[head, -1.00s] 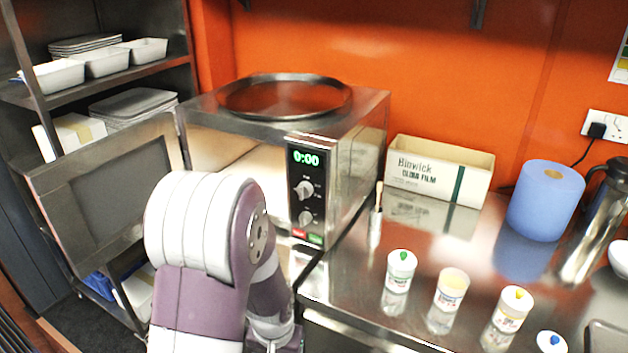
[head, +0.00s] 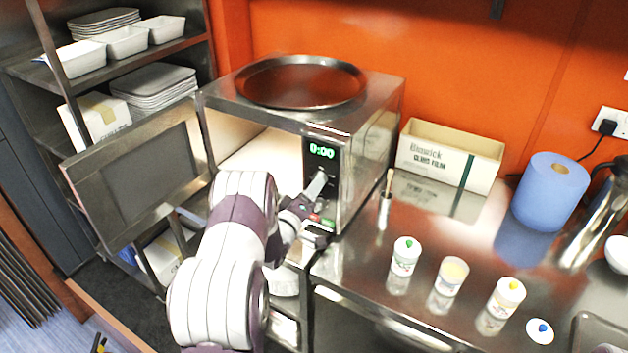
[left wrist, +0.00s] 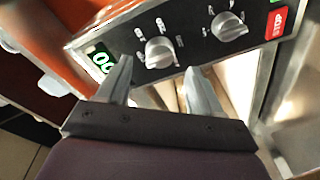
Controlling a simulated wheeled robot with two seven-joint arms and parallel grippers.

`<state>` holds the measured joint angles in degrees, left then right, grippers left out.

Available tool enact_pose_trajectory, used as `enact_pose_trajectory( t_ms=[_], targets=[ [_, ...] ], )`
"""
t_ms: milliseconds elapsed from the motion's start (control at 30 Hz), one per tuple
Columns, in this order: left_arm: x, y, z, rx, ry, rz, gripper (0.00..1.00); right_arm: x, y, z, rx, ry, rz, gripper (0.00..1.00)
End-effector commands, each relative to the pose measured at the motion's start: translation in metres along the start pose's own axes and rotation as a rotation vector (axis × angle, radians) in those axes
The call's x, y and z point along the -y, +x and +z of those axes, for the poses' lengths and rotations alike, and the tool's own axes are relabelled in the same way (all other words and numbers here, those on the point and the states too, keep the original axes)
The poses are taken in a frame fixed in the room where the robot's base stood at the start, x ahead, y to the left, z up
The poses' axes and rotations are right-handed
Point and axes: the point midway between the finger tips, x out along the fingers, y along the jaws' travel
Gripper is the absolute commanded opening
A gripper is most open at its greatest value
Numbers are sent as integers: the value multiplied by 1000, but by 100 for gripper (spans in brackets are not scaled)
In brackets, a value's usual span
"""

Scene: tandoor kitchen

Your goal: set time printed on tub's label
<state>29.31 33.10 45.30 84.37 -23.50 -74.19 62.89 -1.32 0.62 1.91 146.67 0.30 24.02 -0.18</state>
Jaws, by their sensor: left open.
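The steel microwave (head: 370,140) stands with its door (head: 145,165) open to the left. Its green display (head: 321,149) reads 0:00. My left gripper (head: 316,186) is open in front of the control panel. In the left wrist view, the fingers (left wrist: 158,74) point at the dial nearer the display (left wrist: 160,52), which lies between their tips; I cannot tell whether they touch it. The other dial (left wrist: 228,26) is beside it. Labelled tubs stand on the counter: green-topped (head: 404,256), cream-topped (head: 450,277), yellow-topped (head: 506,298) and blue-topped (head: 540,331). Their print is too small to read. My right gripper is out of view.
A red button (left wrist: 277,23) sits beyond the dials. A round tray (head: 300,83) lies on the microwave. On the steel counter are a brush in a holder (head: 385,210), a cling film box (head: 450,155) and a blue roll (head: 550,193). Shelves (head: 130,65) stand left.

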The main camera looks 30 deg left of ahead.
Motion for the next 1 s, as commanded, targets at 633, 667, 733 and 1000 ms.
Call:
enact_pose_trajectory(
  t_ms=[633, 667, 733, 1000],
  targets=[
    [0, 35, 0, 0, 0, -1, 40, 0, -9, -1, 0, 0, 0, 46],
    [0, 35, 0, 0, 0, -1, 30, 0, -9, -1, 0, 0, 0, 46],
    [0, 35, 0, 0, 0, -1, 11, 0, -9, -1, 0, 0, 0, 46],
    [1, 35, 1, -2, 19, 1, 11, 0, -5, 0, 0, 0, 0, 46]
  ],
)
